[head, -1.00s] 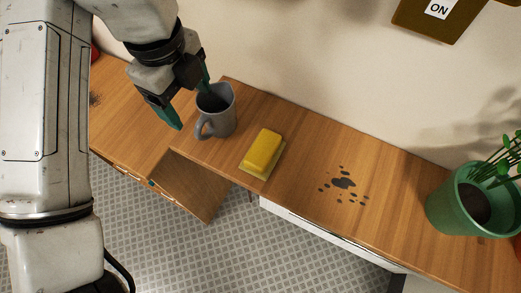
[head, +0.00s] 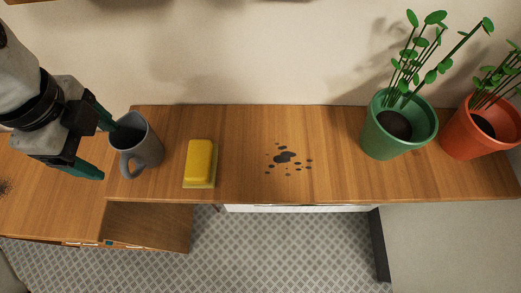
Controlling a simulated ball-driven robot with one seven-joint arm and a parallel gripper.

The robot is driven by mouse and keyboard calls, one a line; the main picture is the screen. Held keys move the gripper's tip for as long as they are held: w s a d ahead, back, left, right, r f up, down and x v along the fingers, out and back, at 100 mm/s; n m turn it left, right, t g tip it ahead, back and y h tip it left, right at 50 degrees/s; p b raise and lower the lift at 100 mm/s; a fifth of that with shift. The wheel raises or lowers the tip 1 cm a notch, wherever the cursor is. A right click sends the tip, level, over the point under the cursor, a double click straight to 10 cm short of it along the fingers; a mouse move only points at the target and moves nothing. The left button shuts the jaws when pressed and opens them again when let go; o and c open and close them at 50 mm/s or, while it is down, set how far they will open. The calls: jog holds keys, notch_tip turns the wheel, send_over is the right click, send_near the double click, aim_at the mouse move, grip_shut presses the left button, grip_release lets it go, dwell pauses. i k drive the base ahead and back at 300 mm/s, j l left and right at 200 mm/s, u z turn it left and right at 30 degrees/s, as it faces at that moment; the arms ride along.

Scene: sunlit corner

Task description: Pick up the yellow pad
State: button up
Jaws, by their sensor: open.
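The yellow pad (head: 201,161) lies on the wooden counter (head: 240,150), a thick yellow block with a paler underside. My gripper (head: 108,148) is at the left, with its two teal fingers apart and nothing seen between them. It is to the left of the pad, with a grey mug between the two. One finger overlaps the mug's rim in the picture; I cannot tell whether they touch.
The grey mug (head: 146,150) stands upright just left of the pad, handle toward the front. Dark spots (head: 284,157) mark the counter right of the pad. A green pot (head: 383,140) and an orange pot (head: 470,139) with plants stand at the right. An open door or drawer (head: 150,226) hangs below.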

aim_at(200, 171)
jog(key=k+j+z, duration=0.15)
jog(key=j+z, duration=0.15)
jog(key=j, duration=0.15)
jog(key=k+j+z, duration=0.15)
jog(key=j+z, duration=0.15)
jog(key=k+j+z, duration=0.3)
jog(key=j, duration=0.2)
jog(key=k+j+z, duration=0.3)
jog(key=i+j, duration=0.05)
jog(key=i, duration=0.05)
